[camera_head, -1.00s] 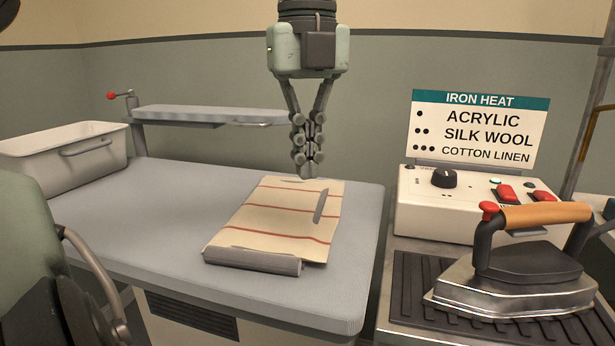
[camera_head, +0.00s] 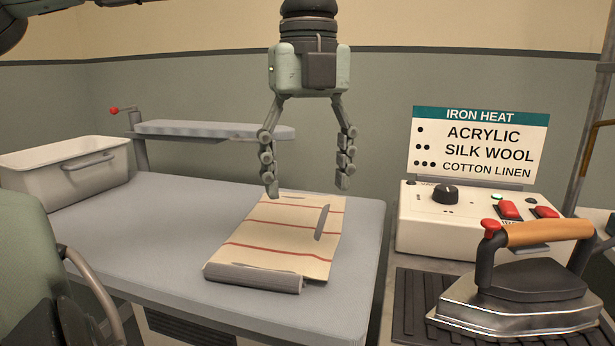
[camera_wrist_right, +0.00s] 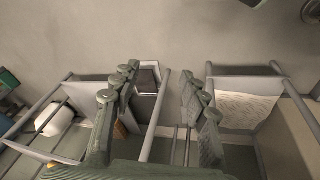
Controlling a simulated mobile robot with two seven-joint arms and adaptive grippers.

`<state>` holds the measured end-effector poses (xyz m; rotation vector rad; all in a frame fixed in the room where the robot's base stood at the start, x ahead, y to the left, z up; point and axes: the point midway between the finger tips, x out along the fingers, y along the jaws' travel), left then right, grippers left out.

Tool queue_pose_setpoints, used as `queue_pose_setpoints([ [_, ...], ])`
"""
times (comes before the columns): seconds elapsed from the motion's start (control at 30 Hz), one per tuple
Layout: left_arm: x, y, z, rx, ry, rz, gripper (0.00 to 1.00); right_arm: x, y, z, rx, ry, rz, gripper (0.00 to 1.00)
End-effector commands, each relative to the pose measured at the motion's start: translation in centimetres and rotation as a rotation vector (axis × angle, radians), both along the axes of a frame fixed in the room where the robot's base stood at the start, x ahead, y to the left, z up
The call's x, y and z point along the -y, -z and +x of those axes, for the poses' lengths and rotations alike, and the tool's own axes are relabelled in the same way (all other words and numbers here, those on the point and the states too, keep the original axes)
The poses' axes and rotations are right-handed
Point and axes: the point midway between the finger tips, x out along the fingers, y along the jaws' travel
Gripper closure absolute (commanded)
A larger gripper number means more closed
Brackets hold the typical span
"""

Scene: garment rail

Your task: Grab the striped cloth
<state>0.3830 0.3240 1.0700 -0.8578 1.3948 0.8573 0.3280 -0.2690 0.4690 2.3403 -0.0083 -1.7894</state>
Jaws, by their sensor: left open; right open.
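The striped cloth (camera_head: 285,236) is cream with thin red stripes and lies on the grey padded board. A grey bar-like piece lies along its near edge, and a small grey strip lies on its right part. My left gripper (camera_head: 308,186) points down over the far edge of the cloth, fingers spread wide and empty. Its fingertips look close to the cloth, but I cannot tell the exact gap. My right gripper (camera_wrist_right: 158,88) shows in the right wrist view, its fingers apart with nothing between them. The cloth is not visible in that view.
A white bin (camera_head: 66,176) stands at the board's far left, beside a narrow raised board (camera_head: 215,130). At right are an iron (camera_head: 520,290) on a ribbed mat, a control box (camera_head: 425,230) and an iron heat sign (camera_head: 478,145). The padded board (camera_head: 150,230) is clear left of the cloth.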

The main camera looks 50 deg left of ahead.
Motion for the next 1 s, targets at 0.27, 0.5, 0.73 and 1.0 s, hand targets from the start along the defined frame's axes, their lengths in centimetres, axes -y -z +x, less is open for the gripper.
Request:
queue_pose_setpoints([
  [0.27,-2.5,0.2,-1.4,0.094,0.386,-0.038,0.31,0.1,0.4,0.0,0.006,0.000,-0.006,0.56],
  [0.5,-5.1,1.4,-3.3,0.263,1.119,-0.022,0.31,0.1,0.2,-0.1,0.014,0.001,-0.015,0.56],
  [0.73,-5.8,2.3,-3.9,0.372,1.635,0.055,0.31,0.1,-0.2,-0.3,0.020,0.002,-0.021,0.56],
  [1.0,-5.8,3.0,-3.9,0.393,1.778,0.083,0.31,0.2,-1.0,-0.4,0.024,0.003,-0.026,0.56],
])
